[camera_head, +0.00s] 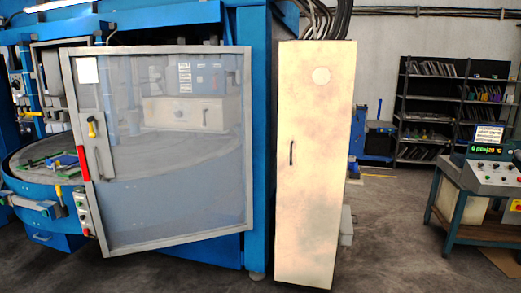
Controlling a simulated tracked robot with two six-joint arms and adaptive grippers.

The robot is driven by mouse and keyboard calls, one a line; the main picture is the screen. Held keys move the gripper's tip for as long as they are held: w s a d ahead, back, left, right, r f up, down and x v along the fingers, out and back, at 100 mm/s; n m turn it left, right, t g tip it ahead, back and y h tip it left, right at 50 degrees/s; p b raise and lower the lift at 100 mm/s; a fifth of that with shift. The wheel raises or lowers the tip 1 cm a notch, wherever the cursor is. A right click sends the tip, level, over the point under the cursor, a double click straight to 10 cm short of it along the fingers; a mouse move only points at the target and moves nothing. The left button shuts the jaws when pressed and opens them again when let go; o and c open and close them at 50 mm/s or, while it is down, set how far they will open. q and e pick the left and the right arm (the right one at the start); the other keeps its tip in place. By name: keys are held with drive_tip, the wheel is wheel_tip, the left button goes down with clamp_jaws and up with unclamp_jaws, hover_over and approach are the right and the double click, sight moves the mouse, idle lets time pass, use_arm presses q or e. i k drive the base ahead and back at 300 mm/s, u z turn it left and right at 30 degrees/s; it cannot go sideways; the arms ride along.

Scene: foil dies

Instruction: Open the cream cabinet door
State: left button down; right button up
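The cream cabinet (340,150) stands tall and narrow in the middle of the head view. Its cream door (317,215) faces me and looks shut. A dark vertical handle (291,153) sits on the door's left side, about halfway up. Neither of my grippers is in view.
Left of the cabinet is a blue machine with a grey-framed transparent door (170,150), swung towards me. Behind to the right stands a dark shelf unit (430,100). A control console (495,175) rests on a table at far right. Grey floor (390,240) is clear right of the cabinet.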

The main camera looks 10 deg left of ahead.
sight(317, 78)
drive_tip(key=u, duration=0.15)
drive_tip(key=i, duration=1.35)
drive_tip(key=u, duration=0.3)
drive_tip(key=i, duration=1.6)
